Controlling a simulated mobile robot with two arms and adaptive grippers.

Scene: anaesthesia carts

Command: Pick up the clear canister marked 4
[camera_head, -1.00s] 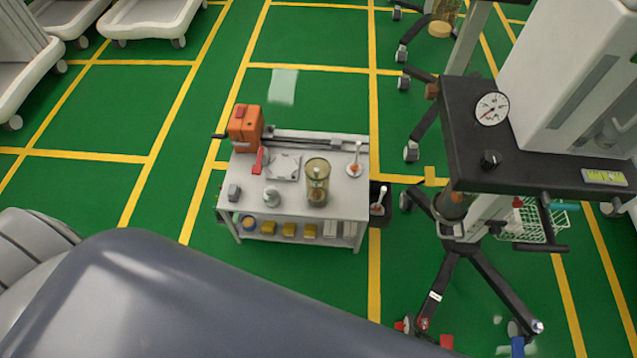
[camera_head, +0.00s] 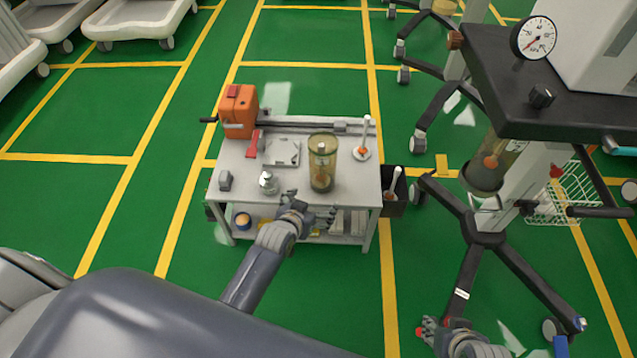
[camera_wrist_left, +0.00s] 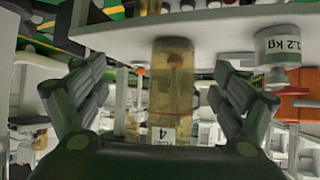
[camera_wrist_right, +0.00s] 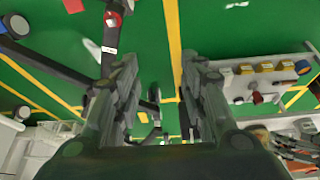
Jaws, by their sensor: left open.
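A clear, yellowish canister (camera_head: 323,165) stands upright on the top of the small white cart (camera_head: 208,190); no mark is legible on it in the head view. In the left wrist view a clear canister with a label reading 4 (camera_wrist_left: 160,100) shows between the spread fingers, beyond them and apart from them. My left gripper (camera_head: 318,212) is open and empty at the cart's front edge, in front of the canister. My right gripper (camera_head: 445,330) is low at the bottom of the head view; the right wrist view shows its fingers (camera_wrist_right: 158,68) apart with nothing held.
A small metal weight (camera_head: 268,182), an orange box (camera_head: 238,110) and a white-handled stand (camera_head: 362,152) share the cart top.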

